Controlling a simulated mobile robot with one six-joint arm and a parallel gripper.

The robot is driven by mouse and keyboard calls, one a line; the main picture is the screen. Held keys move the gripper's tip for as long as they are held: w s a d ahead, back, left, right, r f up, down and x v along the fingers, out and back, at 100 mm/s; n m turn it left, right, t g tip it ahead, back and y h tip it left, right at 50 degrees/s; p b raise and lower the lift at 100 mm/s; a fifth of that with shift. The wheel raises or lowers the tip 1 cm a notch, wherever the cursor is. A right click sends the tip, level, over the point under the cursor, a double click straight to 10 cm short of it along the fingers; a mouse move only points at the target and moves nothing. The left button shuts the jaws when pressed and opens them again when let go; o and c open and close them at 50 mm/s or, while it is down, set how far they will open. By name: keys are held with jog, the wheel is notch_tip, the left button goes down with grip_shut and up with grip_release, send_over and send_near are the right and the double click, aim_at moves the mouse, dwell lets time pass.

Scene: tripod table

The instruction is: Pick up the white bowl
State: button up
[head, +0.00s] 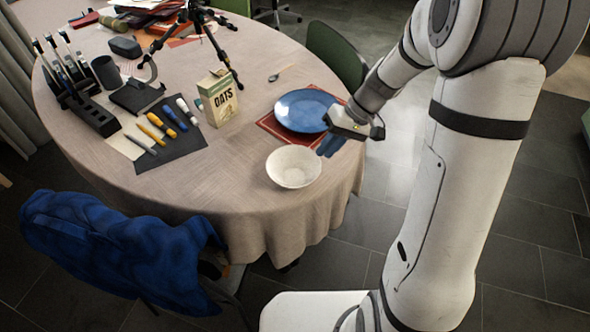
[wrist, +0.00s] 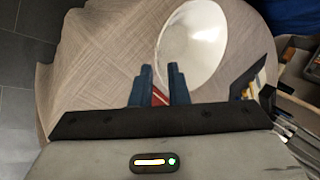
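The white bowl (head: 293,167) stands upright and looks empty near the right front edge of the round table. It also shows in the wrist view (wrist: 195,40), just beyond the fingertips and slightly right of them. My gripper (head: 328,148) is to the right of the bowl and apart from it, near the front corner of the red placemat. In the wrist view, the two dark blue fingers of my gripper (wrist: 162,70) stand a small gap apart with nothing held between them. A red strip shows in that gap.
A blue plate (head: 304,110) lies on the red placemat (head: 270,124) behind the bowl. An oats box (head: 218,98) and a dark mat (head: 172,152) with several markers are to the left. A blue-draped chair (head: 115,245) stands in front. Bare tablecloth (head: 225,185) lies left of the bowl.

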aim_at(313, 165)
jog(key=x, duration=0.7)
jog(key=shift+b, duration=0.3)
jog(key=shift+c, duration=0.3)
grip_shut()
